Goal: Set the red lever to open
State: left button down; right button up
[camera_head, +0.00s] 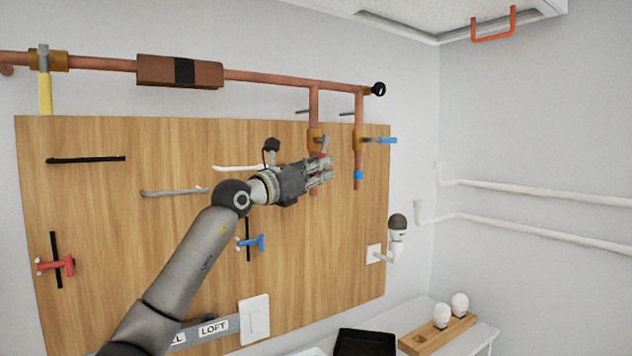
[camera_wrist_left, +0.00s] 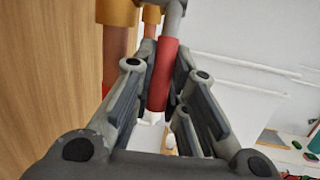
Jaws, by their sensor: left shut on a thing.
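The red lever (camera_wrist_left: 163,75) hangs from a grey valve stem and sits between the fingers of my left gripper (camera_wrist_left: 158,105) in the left wrist view. In the head view the left gripper (camera_head: 322,172) is at the left copper pipe, shut on the lever. The fingers hide most of the lever there. The lever's brass valve body (camera_head: 314,140) shows just above the gripper, with a grey stem beside it. My right gripper is not in view.
A second valve with a blue lever (camera_head: 388,140) is close on the right. Horizontal copper pipe (camera_head: 270,79) runs above the wooden board (camera_head: 90,200). A red-handled tool (camera_head: 56,265) and a blue-handled tool (camera_head: 251,242) hang on the board. A white table with bulbs is lower right.

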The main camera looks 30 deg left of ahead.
pick_arm(q)
jog(key=t+b, duration=0.1)
jog(key=w+t+b, duration=0.1)
jog(key=t+b, duration=0.1)
jog(key=shift+w+d+f+n, duration=0.1)
jog(key=shift+w+d+n, duration=0.15)
jog(key=shift+d+n, duration=0.15)
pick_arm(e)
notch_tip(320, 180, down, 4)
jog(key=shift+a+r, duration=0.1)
pick_arm(q)
jog(key=shift+a, duration=0.1)
jog(key=c, duration=1.7)
grip_release()
jog(key=shift+s+a+f, duration=0.1)
jog(key=shift+s+f, duration=0.25)
jog(key=shift+s, duration=0.05)
jog(key=v, duration=1.1)
